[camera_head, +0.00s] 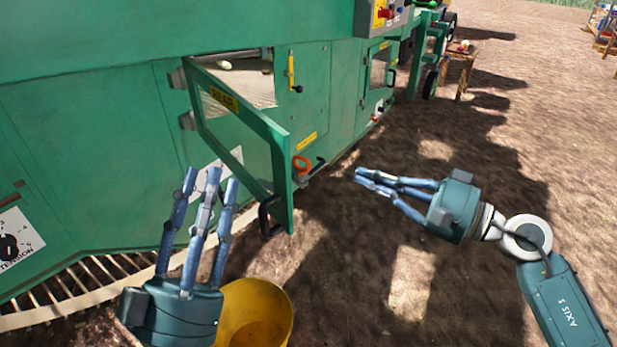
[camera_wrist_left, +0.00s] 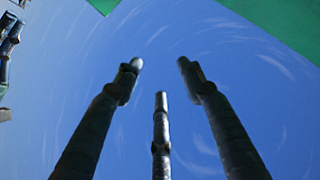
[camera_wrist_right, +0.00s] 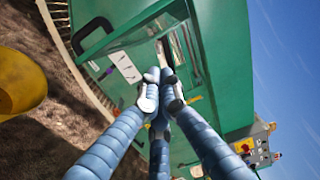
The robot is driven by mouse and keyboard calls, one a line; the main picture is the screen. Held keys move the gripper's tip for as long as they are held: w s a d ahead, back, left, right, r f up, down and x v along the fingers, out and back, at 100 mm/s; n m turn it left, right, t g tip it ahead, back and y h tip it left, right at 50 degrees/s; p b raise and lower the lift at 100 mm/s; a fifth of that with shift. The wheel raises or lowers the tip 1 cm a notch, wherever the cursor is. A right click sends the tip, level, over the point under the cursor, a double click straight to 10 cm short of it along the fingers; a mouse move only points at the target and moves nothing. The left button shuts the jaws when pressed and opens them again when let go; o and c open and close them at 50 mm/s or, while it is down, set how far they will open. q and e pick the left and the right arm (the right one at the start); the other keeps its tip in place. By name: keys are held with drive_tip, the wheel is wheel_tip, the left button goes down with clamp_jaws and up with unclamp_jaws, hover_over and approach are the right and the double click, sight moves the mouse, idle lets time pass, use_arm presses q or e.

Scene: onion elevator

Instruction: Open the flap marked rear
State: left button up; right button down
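The flap (camera_head: 283,172) with a yellow label that seems to read REAR is a green frame around a clear pane. It stands swung outward from the green machine, hinged on its left, leaving its opening uncovered. Its black handle (camera_head: 267,216) is at the lower free edge. My left gripper (camera_head: 210,176) points upward with fingers spread and empty, in front of the machine and left of the handle. In the left wrist view its fingertips (camera_wrist_left: 160,75) are apart against sky. My right gripper (camera_head: 359,175) is right of the flap, clear of it, its fingertips together and empty.
An orange ring-shaped latch (camera_head: 301,165) sits on the machine beside the opening. A second windowed opening (camera_head: 378,72) is farther along. A yellow bucket (camera_head: 262,312) stands on the ground near my left gripper. A wooden table (camera_head: 459,68) is far off.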

use_arm(q)
drive_tip(key=shift+w+d+f+g+y+p, duration=0.1)
drive_tip(key=shift+w+f+g+p, duration=0.05)
drive_tip(key=shift+w+f+g, duration=0.4)
drive_tip(key=shift+w+a+f+g+y+p, duration=0.1)
drive_tip(key=shift+w+f+g+p, duration=0.15)
drive_tip(key=shift+f, duration=0.5)
drive_tip(key=shift+w+d+f+g+y+p, duration=0.1)
drive_tip(key=shift+w+f+g, duration=0.35)
drive_tip(key=shift+f, duration=0.2)
use_arm(e)
drive_tip(key=w+a, duration=0.3)
drive_tip(key=a, duration=0.8)
drive_tip(key=shift+a, duration=0.15)
drive_tip(key=shift+s+f, duration=0.1)
drive_tip(key=shift+f, duration=0.05)
